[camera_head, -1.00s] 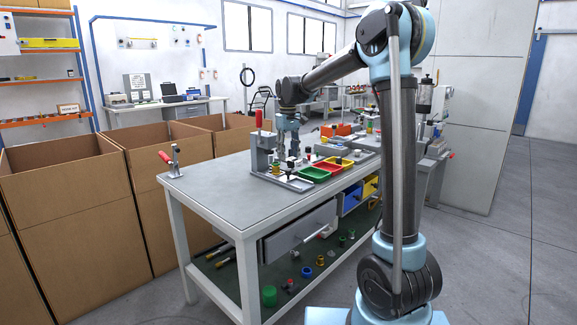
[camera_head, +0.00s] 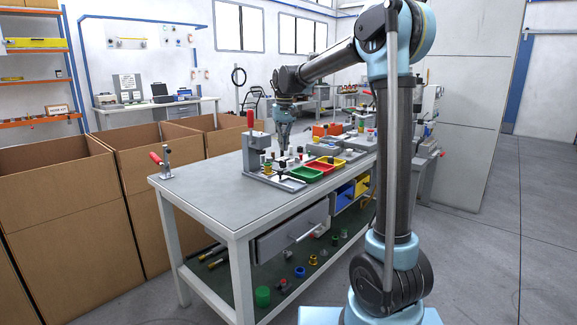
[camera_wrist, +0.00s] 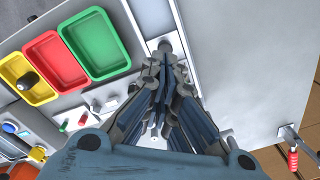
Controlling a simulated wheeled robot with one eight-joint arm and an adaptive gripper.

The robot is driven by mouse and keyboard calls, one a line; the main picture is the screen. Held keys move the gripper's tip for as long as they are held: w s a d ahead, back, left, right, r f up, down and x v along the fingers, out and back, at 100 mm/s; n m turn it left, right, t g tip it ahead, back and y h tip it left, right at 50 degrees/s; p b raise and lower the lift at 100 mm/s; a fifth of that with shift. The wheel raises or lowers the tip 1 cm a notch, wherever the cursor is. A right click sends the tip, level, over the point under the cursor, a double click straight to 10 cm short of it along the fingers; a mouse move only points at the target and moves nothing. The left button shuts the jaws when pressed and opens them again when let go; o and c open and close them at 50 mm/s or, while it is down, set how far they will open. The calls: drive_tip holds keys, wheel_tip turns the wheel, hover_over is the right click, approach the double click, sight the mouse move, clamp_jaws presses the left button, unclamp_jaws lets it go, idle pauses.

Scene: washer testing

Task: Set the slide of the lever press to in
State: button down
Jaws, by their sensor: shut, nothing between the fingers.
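The lever press (camera_head: 254,153) is a grey upright unit with a red-tipped lever (camera_head: 250,119), standing on the workbench left of the coloured trays. My gripper (camera_head: 285,147) points down just right of the press, above the small parts on the bench. In the wrist view my gripper (camera_wrist: 162,75) has its fingers drawn together with nothing between them. The fingers hide much of the bench below. I cannot clearly make out the slide or its position in either view, nor whether my fingertips touch anything.
Green (camera_head: 305,173), red (camera_head: 321,166) and yellow (camera_head: 338,162) trays stand to the right. A red-handled toggle clamp (camera_head: 162,165) stands at the bench's left end. Bare bench top (camera_head: 215,190) lies between it and the press. Cardboard boxes (camera_head: 60,200) stand behind.

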drive_tip(key=s+d+m+t+y, duration=0.15)
drive_tip(key=d+m, duration=0.25)
drive_tip(key=m, duration=0.9)
drive_tip(key=s+d+m+g+y, duration=0.1)
drive_tip(key=s+d+m, duration=0.3)
drive_tip(key=m, duration=0.9)
drive_tip(key=shift+t, duration=0.25)
drive_tip(key=x, duration=0.3)
drive_tip(key=w+d+x, duration=0.1)
drive_tip(key=x, duration=0.7)
drive_tip(key=shift+w+d, duration=0.2)
drive_tip(key=shift+w+a, duration=0.2)
drive_tip(key=shift+a, duration=0.35)
drive_tip(key=shift+w+a, duration=0.2)
drive_tip(key=shift+a, duration=0.35)
drive_tip(key=shift+w+a+r, duration=0.1)
drive_tip(key=shift+w+a, duration=0.25)
drive_tip(key=shift+a, duration=0.35)
